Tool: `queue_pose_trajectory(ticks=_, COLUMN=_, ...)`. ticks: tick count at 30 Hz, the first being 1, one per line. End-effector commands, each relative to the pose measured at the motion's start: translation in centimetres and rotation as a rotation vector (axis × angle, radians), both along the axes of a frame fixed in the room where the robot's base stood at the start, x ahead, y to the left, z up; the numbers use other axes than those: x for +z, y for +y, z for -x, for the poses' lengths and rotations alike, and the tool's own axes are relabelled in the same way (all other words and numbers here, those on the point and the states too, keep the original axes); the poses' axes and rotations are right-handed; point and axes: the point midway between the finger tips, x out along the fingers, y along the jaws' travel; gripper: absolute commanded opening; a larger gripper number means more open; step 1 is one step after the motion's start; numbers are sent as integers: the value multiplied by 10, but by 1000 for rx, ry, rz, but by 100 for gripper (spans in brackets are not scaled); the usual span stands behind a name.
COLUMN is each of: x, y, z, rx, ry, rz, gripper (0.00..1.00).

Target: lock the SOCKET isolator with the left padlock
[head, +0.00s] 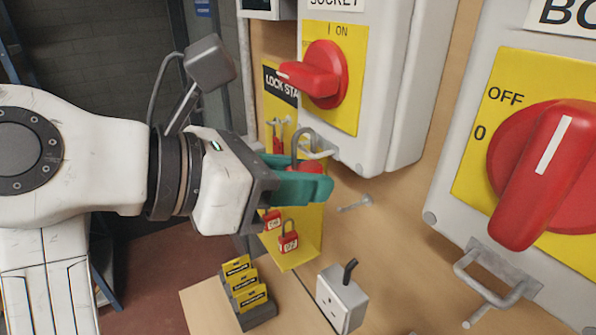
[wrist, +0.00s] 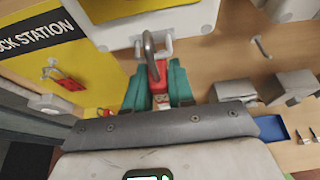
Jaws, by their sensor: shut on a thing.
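The SOCKET isolator (head: 383,90) is a grey box with a yellow plate and a red knob (head: 323,75). The knob lies sideways with its white-marked end to the left; "ON" is printed at the top. A metal hasp (head: 320,147) hangs under the box and also shows in the wrist view (wrist: 166,45). My gripper (head: 303,183) is shut on a red padlock (wrist: 160,90), with green fingers at both sides of its body. The padlock's grey shackle (wrist: 150,52) points up at the hasp. I cannot tell whether it passes through.
Red padlocks (head: 289,242) hang on the yellow lock station (head: 297,258) below and behind my gripper. A metal pin (head: 355,204) sticks out to the right. A grey socket box (head: 342,299) and a tag holder (head: 260,316) are below. The BO-labelled isolator (head: 470,180) is at the right.

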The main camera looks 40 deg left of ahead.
Motion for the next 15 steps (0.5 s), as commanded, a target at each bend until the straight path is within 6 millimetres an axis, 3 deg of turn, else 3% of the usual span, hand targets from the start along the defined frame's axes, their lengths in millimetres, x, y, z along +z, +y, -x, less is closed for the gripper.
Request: queue_pose_trajectory(ticks=15, x=-9, y=0, z=0, rx=0, ry=0, rz=-1, gripper=0)
